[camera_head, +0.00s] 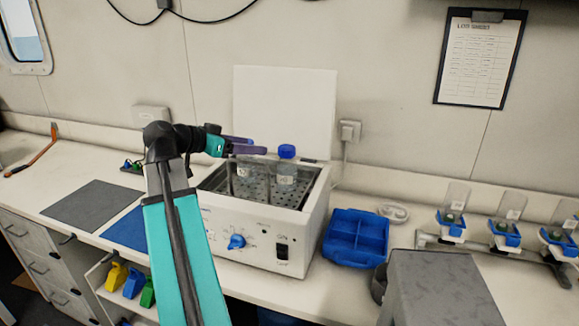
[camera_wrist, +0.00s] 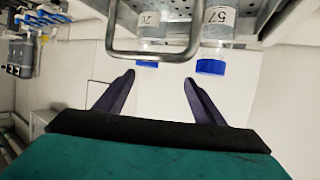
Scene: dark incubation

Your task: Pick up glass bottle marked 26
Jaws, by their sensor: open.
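My gripper (camera_head: 252,146) is open and empty above the open white bath, its purple fingers pointing right. The wrist view is inverted and shows two blue-capped bottles beyond the fingertips (camera_wrist: 158,80). The glass bottle with a label like 26 (camera_wrist: 150,33) is slightly left of the gap's middle, partly behind a metal bar. The bottle marked 57 (camera_wrist: 217,28) is further right. In the head view one clear bottle (camera_head: 287,172) stands upright in the bath; another (camera_head: 246,173) is partly covered by the gripper. Their numbers are unreadable there.
The bath's metal basin (camera_head: 212,190) has a perforated rack and a raised white lid (camera_head: 285,110) behind. A metal bar (camera_wrist: 152,58) crosses near the bottles. A blue divided tray (camera_head: 355,238) and several blue holders (camera_head: 505,236) stand right. A grey mat (camera_head: 92,205) lies left.

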